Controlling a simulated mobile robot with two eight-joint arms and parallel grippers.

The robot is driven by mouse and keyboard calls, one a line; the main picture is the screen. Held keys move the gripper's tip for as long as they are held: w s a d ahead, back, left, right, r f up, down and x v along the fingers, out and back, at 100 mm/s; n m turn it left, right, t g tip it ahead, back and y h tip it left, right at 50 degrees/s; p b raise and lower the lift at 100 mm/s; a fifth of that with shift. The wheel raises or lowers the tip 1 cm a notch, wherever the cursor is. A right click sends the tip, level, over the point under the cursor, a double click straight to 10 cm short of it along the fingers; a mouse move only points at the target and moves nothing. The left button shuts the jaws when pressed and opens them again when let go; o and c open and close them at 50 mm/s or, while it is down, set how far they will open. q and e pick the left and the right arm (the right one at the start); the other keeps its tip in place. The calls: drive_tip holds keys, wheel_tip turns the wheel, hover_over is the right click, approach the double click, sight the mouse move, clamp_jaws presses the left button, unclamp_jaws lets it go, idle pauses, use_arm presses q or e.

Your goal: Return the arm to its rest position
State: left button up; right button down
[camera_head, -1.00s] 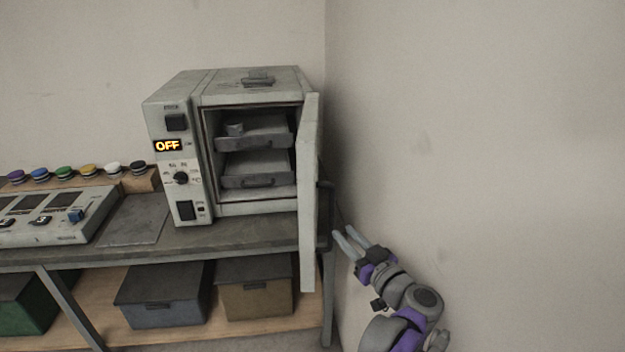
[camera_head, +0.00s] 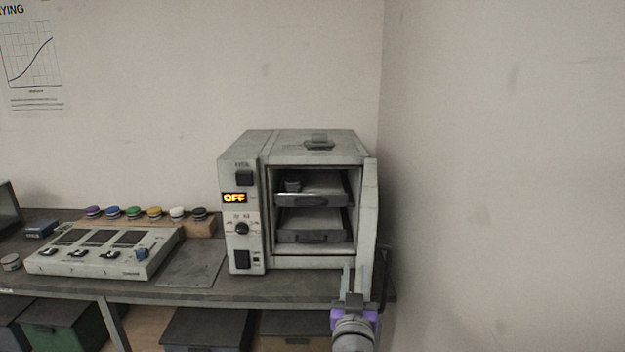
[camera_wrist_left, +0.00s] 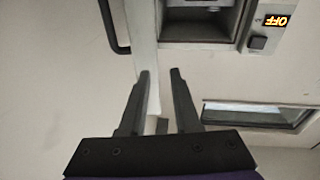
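My left gripper (camera_head: 353,270) is in front of the oven's lower right corner, by the open door. In the left wrist view the two dark fingers of this gripper (camera_wrist_left: 160,73) stand apart with nothing gripped between them; the pale door edge passes behind the gap. The grey oven (camera_head: 315,145) stands on the bench, its display reading OFF. Its door (camera_head: 370,210) is swung open at the right and seen nearly edge-on. My right gripper is in neither view.
The bench (camera_head: 290,287) carries a control panel (camera_head: 60,264) and a row of coloured knobs (camera_head: 154,213) at the left. Storage boxes (camera_head: 205,330) sit below. A wall (camera_head: 500,180) closes the right side, with bare floor space not visible.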

use_arm(q)
drive_tip(key=s+a+f+g+y+p, duration=0.1)
drive_tip(key=s+a+f+g, duration=0.3)
drive_tip(key=s+a, duration=0.5)
drive_tip(key=s+a+f+g+p, duration=0.2)
drive_tip(key=s+a+f+g, duration=0.3)
drive_tip(key=s+a+f, duration=0.3)
drive_tip(key=s+a+f+n+g+y+p, duration=0.1)
drive_tip(key=s+a+f+g, duration=0.3)
drive_tip(key=s+a+f, duration=0.4)
drive_tip(key=s+a+p, duration=0.1)
drive_tip(key=s, duration=0.5)
drive_tip(key=shift+a+g+y, duration=0.3)
drive_tip(key=shift+a+g, duration=0.05)
drive_tip(key=shift+g, duration=0.05)
drive_tip(key=shift+w, duration=0.1)
